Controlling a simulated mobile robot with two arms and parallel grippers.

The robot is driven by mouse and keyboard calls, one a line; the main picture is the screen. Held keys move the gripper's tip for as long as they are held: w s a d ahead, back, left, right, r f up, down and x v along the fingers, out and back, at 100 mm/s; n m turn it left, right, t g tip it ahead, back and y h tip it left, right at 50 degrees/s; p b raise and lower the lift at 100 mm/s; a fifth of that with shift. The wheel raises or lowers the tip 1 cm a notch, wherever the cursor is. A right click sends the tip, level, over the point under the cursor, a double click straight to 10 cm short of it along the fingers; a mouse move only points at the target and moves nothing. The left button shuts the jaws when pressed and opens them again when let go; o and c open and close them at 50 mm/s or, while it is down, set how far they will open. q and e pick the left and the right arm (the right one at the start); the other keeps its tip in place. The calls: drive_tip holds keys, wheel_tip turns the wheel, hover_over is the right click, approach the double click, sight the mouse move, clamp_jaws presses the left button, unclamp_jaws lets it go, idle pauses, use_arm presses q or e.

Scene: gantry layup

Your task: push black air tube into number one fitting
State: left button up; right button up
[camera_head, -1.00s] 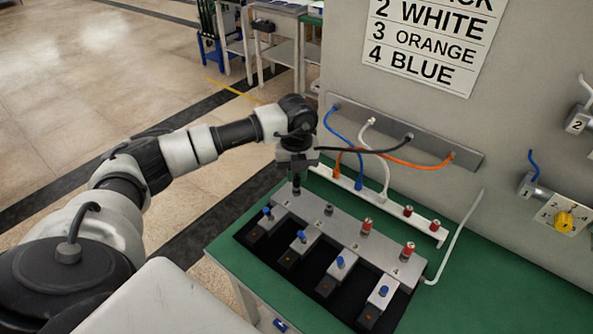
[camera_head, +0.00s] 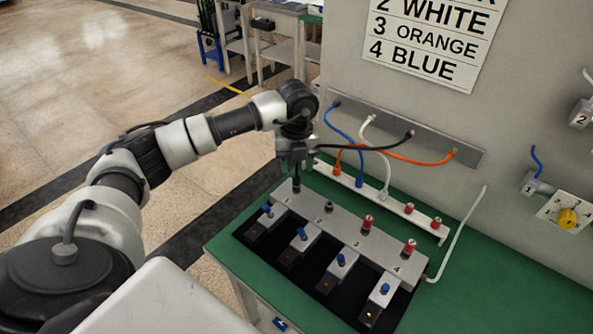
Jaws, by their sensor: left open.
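The black air tube (camera_head: 368,149) runs from the wall strip down and left to my left gripper (camera_head: 293,168). Its free end is hidden at the gripper. My left gripper points down, open, over the far left end of the silver manifold (camera_head: 345,232). Just below it a dark fitting (camera_head: 296,185) stands first in the manifold's row. Whether the tube end is in this fitting I cannot tell. A second dark fitting (camera_head: 328,207) and two red-topped fittings (camera_head: 367,223) follow to the right. My right gripper is not in view.
Blue, white and orange tubes (camera_head: 420,162) hang from the wall strip (camera_head: 470,158) to a white rail (camera_head: 425,223). Blue-topped valves (camera_head: 341,261) line the manifold's front. A loose white tube (camera_head: 458,232) rises at right. The green bench (camera_head: 500,290) is clear at front right.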

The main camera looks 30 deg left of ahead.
sight(296, 169)
use_arm(q)
wheel_tip(296, 169, up, 8)
drive_tip(key=b, duration=0.1)
drive_tip(key=shift+s, duration=0.1)
idle(0.6)
